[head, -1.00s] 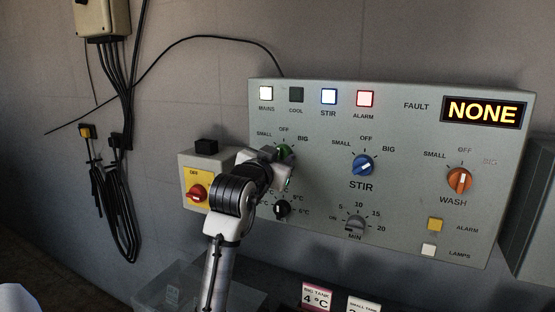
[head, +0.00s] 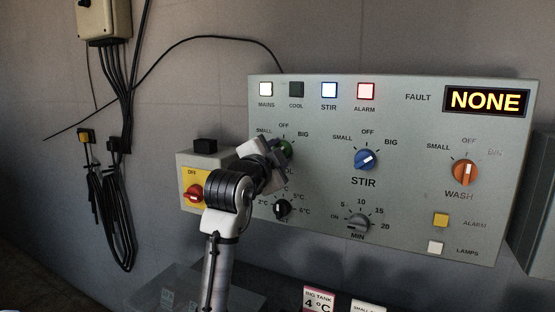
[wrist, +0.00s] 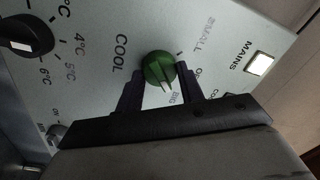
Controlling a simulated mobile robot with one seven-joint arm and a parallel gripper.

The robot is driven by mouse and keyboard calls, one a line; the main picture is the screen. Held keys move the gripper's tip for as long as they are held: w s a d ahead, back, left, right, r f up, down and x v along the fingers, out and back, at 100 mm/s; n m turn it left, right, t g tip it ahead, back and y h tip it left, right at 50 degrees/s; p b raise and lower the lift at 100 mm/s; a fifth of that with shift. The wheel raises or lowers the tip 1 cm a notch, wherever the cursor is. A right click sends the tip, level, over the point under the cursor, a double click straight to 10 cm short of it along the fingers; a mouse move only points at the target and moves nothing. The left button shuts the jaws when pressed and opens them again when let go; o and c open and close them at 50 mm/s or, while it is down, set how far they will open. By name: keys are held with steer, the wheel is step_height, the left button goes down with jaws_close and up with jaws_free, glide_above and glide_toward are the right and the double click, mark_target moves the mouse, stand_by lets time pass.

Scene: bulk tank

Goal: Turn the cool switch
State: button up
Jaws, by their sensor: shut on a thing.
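The cool switch is a green round knob on the grey control panel, under the labels SMALL, OFF and BIG. In the head view the knob (head: 286,149) is partly hidden by my gripper (head: 277,155). In the wrist view the green knob (wrist: 158,68) sits between the two dark fingertips of my gripper (wrist: 159,78), which is shut on it. A pale mark on the knob's lower side faces roughly toward BIG; its exact angle is hard to tell. The cool lamp (head: 296,89) is dark.
The blue stir knob (head: 365,159), orange wash knob (head: 464,172) and black set knob (head: 282,208) are on the same panel (head: 320,235). A yellow box with a red switch (head: 195,193) is left of my arm. The fault display (head: 486,100) reads NONE.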

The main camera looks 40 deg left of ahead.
steer(key=shift+m, duration=0.4)
steer(key=o, duration=1)
steer(key=b+v, duration=0.3)
steer(key=v, duration=1.1)
steer(key=shift+f, duration=0.1)
